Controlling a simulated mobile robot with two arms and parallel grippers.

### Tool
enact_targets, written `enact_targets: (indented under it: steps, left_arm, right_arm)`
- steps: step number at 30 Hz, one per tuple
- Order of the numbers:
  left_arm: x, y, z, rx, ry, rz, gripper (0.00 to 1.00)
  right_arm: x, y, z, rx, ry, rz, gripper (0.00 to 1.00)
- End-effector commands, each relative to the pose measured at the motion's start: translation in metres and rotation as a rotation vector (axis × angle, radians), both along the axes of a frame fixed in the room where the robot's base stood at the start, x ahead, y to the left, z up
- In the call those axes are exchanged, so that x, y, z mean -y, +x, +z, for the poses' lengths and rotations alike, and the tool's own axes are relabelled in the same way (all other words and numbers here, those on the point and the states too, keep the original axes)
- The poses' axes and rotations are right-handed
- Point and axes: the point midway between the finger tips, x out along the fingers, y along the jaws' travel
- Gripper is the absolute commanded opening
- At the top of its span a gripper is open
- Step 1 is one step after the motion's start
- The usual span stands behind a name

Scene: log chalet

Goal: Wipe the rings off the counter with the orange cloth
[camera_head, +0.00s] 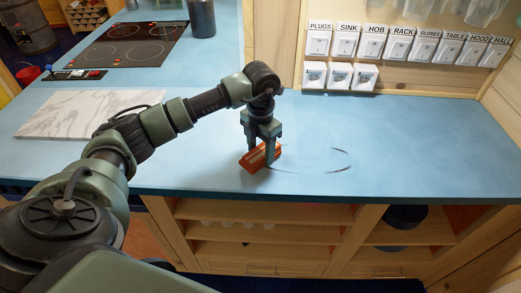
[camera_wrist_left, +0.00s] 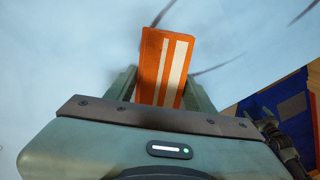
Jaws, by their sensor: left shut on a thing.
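My left gripper (camera_head: 262,147) points down at the blue counter (camera_head: 430,140) and is shut on the orange cloth (camera_head: 253,160). The cloth is a folded orange pad with pale stripes, at or just above the counter near its front edge. It also shows between the fingers in the left wrist view (camera_wrist_left: 150,60). Dark, broken ring marks (camera_head: 341,169) curve across the counter to the right of the cloth. Dark streaks (camera_wrist_left: 210,70) also show beside and beyond the cloth in the left wrist view. My right gripper is not in view.
A marble board (camera_head: 75,115) lies at the left of the counter, with a black hob (camera_head: 125,45) behind it. Labelled switches (camera_head: 400,45) and sockets (camera_head: 340,75) line the back wall. Open shelves (camera_head: 270,232) are below. The counter's right side is clear of objects.

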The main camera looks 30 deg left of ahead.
Motion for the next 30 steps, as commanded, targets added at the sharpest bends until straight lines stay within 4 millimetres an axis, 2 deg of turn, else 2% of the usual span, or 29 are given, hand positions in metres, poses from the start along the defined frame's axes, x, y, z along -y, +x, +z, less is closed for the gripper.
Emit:
enact_targets:
  steps: [20,30]
  left_arm:
    - [0.001,0.000,-0.011,0.000,0.000,0.000,0.21]
    - [0.022,0.013,-0.011,0.000,-0.001,-0.002,0.21]
  right_arm:
    - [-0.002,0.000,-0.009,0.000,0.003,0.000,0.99]
    - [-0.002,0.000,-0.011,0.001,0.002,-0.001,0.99]
